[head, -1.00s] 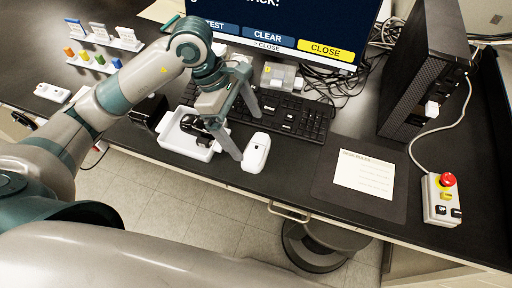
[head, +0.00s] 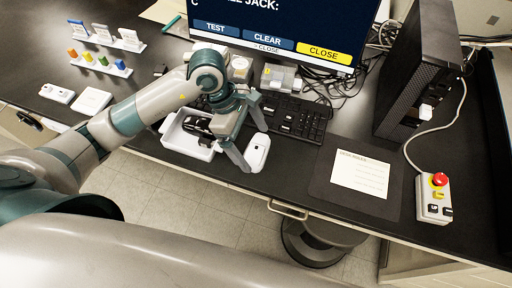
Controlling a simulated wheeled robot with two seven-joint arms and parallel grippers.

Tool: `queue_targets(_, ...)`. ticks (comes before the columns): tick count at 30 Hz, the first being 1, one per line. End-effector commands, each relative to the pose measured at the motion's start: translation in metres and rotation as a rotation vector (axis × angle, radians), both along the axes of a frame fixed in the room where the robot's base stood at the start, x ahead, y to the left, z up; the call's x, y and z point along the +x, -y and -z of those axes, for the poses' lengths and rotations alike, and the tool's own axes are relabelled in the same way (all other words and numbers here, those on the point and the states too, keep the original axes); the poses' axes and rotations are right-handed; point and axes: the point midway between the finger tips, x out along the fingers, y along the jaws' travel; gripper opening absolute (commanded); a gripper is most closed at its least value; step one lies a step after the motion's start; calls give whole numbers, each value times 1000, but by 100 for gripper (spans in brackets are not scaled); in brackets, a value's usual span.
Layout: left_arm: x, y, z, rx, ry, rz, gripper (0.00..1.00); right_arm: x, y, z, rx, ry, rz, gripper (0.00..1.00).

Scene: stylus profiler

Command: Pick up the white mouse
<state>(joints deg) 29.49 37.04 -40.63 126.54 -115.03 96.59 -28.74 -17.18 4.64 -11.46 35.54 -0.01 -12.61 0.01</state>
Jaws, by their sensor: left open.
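The white mouse (head: 257,153) lies on the black desk in the head view, in front of the keyboard and right of a white tray. My left gripper (head: 250,146) is open with its fingers pointing down. One finger comes down at the mouse's left side and the other is behind, near the mouse's far end. I cannot tell whether either finger touches the mouse. The gripper holds nothing. My right gripper is not in view.
The white tray (head: 172,136) with a dark object in it stands just left of the mouse. The keyboard (head: 301,120) lies behind. A dark mat with a paper (head: 361,174) and a control box with a red button (head: 436,198) are to the right. The desk's front edge is close.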

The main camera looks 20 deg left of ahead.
Motion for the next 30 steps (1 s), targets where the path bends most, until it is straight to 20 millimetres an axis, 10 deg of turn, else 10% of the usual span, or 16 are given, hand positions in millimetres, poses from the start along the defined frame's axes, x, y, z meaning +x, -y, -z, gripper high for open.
queue_targets(19, 0, 6, 15, 0, 0, 0, 94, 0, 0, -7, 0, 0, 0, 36)
queue_targets(23, 0, 6, 15, 0, 0, 0, 67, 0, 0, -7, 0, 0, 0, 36)
queue_targets(30, 0, 6, 15, 0, 1, 0, 65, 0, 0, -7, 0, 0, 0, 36)
